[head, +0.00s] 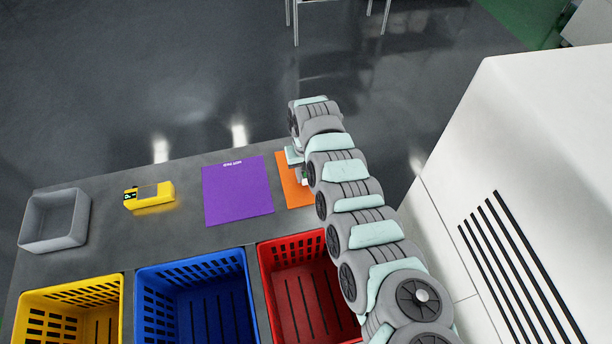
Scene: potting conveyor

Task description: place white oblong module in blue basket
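The blue basket (240,262) stands at the front edge of the table, between the yellow and red baskets. Its slotted floor shows empty in the visible part. My gripper (301,174) is over the orange mat at the table's right, mostly hidden behind my own arm. I cannot tell whether it is open or shut. I cannot make out the white oblong module; small pale parts show at the gripper, but I cannot tell whether they belong to it or to a held thing.
The red basket (268,275) and yellow basket (117,300) flank the blue one. A purple mat (238,190), an orange mat (290,190), a yellow device (152,198) and a grey bin (52,244) are on the table. A white cabinet (520,150) stands to the right.

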